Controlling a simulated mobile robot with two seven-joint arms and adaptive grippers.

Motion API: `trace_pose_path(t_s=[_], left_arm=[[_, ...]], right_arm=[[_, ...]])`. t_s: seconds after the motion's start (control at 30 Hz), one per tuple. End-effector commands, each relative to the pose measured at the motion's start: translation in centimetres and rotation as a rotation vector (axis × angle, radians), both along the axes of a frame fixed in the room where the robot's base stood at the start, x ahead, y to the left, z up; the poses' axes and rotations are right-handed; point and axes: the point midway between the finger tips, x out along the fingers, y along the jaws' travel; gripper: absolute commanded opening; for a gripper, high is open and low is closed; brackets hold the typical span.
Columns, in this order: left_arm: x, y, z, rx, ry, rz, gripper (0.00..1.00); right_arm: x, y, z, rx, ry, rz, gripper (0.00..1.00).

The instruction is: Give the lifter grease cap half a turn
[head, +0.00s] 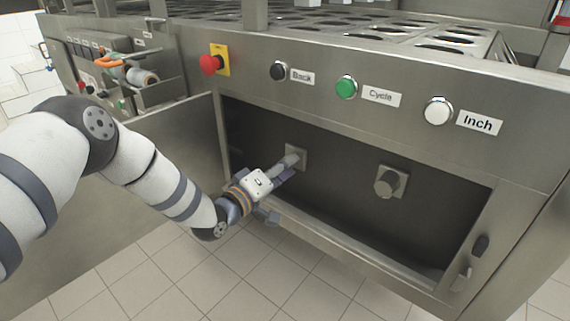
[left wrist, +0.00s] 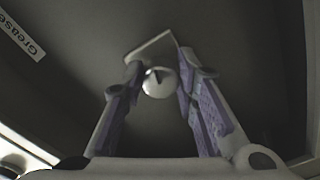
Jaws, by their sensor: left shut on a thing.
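Two grease caps sit on square plates on the back wall of the open dark compartment. My left gripper (head: 286,166) reaches into the compartment and is shut on the left cap (head: 296,156). In the left wrist view the round pale cap (left wrist: 158,82), with a dark mark on its face, sits between the fingertips (left wrist: 160,78), its plate behind it. The other cap (head: 388,183) stands free to the right. Which cap is the lifter's cannot be read in the head view. My right gripper is not in view.
A label reading "Grease" (left wrist: 22,38) shows at the left wrist view's upper left. Above the compartment are a red stop button (head: 211,64) and the Back (head: 279,71), Cycle (head: 347,87) and Inch (head: 438,111) buttons. An open door panel (head: 180,135) stands left; the compartment's lower sill (head: 350,250) lies below.

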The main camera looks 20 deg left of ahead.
Motion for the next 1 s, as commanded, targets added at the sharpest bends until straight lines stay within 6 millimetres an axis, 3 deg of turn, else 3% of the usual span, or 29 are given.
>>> trace_pose_path(t_s=[1.0], left_arm=[[0.1,0.3,0.0,0.893,-0.327,0.002,0.00]], right_arm=[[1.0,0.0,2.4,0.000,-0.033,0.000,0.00]])
